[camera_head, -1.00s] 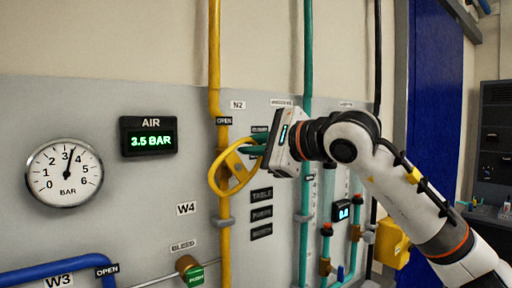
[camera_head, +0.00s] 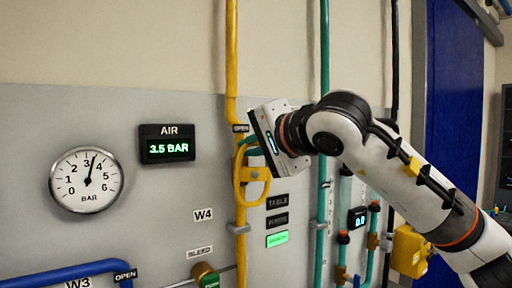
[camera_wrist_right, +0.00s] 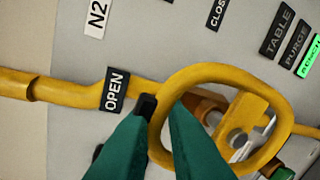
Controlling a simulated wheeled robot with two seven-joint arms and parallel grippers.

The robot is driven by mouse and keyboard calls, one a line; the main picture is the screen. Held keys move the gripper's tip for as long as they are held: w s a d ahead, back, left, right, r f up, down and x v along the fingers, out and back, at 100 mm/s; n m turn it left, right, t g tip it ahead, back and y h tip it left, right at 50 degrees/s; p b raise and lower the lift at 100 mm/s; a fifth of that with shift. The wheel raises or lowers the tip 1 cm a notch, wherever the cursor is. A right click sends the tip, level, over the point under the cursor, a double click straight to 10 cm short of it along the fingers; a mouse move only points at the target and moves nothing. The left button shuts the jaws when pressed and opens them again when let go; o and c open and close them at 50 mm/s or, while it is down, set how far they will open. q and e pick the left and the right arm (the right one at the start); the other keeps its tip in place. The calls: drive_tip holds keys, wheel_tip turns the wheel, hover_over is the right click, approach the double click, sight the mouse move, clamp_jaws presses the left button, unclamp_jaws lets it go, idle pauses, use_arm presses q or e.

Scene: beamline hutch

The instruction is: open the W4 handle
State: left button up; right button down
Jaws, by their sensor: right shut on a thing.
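The yellow oval loop handle (camera_head: 239,190) sits on the vertical yellow pipe, right of and above the W4 label (camera_head: 203,214). It stands nearly upright, its top close to the OPEN label (camera_head: 240,128). My right gripper (camera_head: 247,147) is shut on the upper rim of the handle. In the right wrist view, the green fingers (camera_wrist_right: 162,107) straddle the rim of the yellow loop (camera_wrist_right: 279,95), beside the OPEN label (camera_wrist_right: 114,90). The gripper body hides part of the panel behind it. My left gripper is not in view.
An air display (camera_head: 167,144) reads 3.5 BAR above a round gauge (camera_head: 87,180). A teal pipe (camera_head: 323,200) runs right of the handle. A lit green label (camera_head: 277,239) is below two dark ones. A blue pipe (camera_head: 60,273) and bleed valve (camera_head: 205,274) are low.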

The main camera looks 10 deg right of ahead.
drive_tip(key=shift+s+a+r+n, duration=0.15)
drive_tip(key=shift+r+n, duration=0.1)
drive_tip(key=shift+n, duration=0.15)
idle(0.3)
drive_tip(key=c, duration=1.5)
unclamp_jaws()
drive_tip(key=shift+f, duration=0.1)
drive_tip(key=shift+c, duration=0.2)
drive_tip(key=shift+s+b, duration=0.35)
drive_tip(key=shift+s, duration=0.05)
drive_tip(key=b+v, duration=0.3)
drive_tip(key=v, duration=0.8)
